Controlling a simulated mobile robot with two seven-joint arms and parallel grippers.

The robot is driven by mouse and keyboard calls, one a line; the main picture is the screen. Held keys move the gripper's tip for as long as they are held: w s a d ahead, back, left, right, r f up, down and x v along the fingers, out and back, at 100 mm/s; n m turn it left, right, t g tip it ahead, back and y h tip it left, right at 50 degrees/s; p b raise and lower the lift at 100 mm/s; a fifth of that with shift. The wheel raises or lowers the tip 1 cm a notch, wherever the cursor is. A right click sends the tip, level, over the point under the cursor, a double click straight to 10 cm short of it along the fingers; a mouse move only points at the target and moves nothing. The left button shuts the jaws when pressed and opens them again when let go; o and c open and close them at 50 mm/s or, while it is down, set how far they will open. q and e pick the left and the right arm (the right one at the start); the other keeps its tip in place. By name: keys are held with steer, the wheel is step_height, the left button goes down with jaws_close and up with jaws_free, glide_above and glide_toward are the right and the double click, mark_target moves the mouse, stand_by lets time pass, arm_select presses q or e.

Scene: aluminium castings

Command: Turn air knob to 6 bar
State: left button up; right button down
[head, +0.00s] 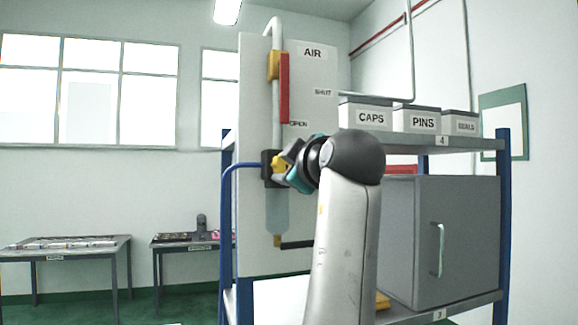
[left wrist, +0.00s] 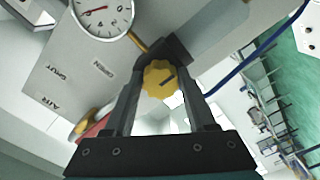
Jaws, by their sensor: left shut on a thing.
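The yellow air knob (left wrist: 160,78) is a scalloped disc with a dark pointer line, and it sits on a dark regulator body (head: 267,168) on the grey AIR panel. My left gripper (head: 284,167) is shut on the knob, with one finger on each side of it in the left wrist view (left wrist: 162,85). A round white pressure gauge (left wrist: 102,14) with a red needle is cut off by the top edge of the left wrist view. Its full scale and exact reading cannot be made out. My arm probably hides it in the head view. My right gripper is not in view.
A red valve lever (head: 284,87) hangs down along the pipe, its lower end near the OPEN label. A blue hose (head: 228,190) leaves the regulator to the left. Bins labelled CAPS (head: 369,118) and PINS (head: 415,121) and a grey cabinet (head: 457,240) stand on the rack at right.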

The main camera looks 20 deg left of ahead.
arm_select(q)
steer(key=o, duration=1.3)
steer(key=shift+o, duration=0.2)
steer(key=b+v, duration=0.5)
steer(key=v, duration=1)
steer(key=shift+d, duration=0.1)
